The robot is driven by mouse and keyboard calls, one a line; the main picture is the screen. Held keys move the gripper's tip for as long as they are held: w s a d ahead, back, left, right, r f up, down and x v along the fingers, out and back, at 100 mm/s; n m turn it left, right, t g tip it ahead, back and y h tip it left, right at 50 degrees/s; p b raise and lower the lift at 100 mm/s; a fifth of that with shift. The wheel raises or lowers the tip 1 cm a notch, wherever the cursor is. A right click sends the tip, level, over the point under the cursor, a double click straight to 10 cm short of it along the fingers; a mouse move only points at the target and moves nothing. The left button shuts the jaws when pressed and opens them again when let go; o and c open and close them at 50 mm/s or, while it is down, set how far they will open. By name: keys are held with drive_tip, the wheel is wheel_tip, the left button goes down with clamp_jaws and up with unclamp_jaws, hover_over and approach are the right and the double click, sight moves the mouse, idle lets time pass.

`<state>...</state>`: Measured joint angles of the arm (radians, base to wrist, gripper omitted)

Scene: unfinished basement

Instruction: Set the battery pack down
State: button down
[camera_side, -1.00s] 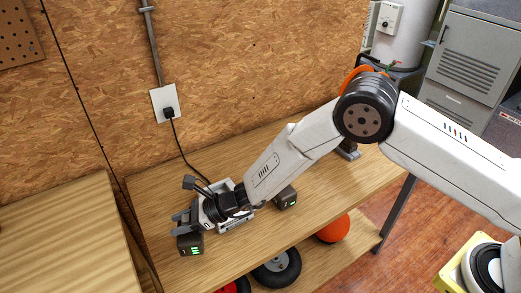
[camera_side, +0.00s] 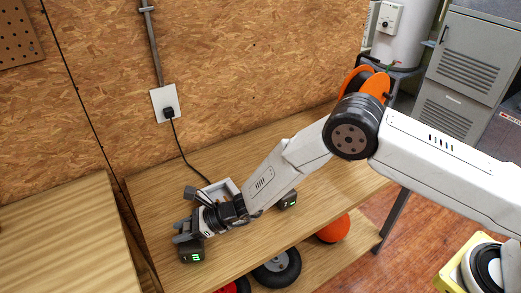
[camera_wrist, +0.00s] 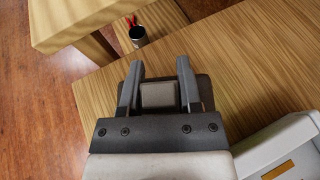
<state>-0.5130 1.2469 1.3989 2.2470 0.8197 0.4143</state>
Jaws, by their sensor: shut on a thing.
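A dark battery pack (camera_side: 191,254) with green lights is at the left front part of the wooden bench (camera_side: 320,190). My gripper (camera_side: 184,233) is shut on it from above. In the wrist view the pack (camera_wrist: 158,96) sits between the two fingers of my gripper (camera_wrist: 160,88). The side view does not clearly show whether the pack's underside touches the bench top. A second dark battery pack (camera_side: 288,200) with green lights stands on the bench to the right, partly behind my arm.
A light grey charger (camera_side: 227,187) sits behind my gripper, its black cord running to a wall outlet (camera_side: 166,103). It shows in the wrist view (camera_wrist: 288,148). A wheel (camera_side: 277,268) and orange ball (camera_side: 333,229) are below. A separate wooden surface (camera_side: 65,235) stands left.

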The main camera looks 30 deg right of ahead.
drive_tip(key=shift+c, duration=1.4)
unclamp_jaws()
drive_tip(key=shift+f, duration=0.15)
drive_tip(key=shift+r, duration=0.2)
drive_tip(key=shift+d, duration=0.2)
drive_tip(key=v, duration=1.1)
drive_tip(key=shift+d, duration=0.2)
drive_tip(key=shift+s+r, duration=0.15)
drive_tip(key=shift+s, duration=0.05)
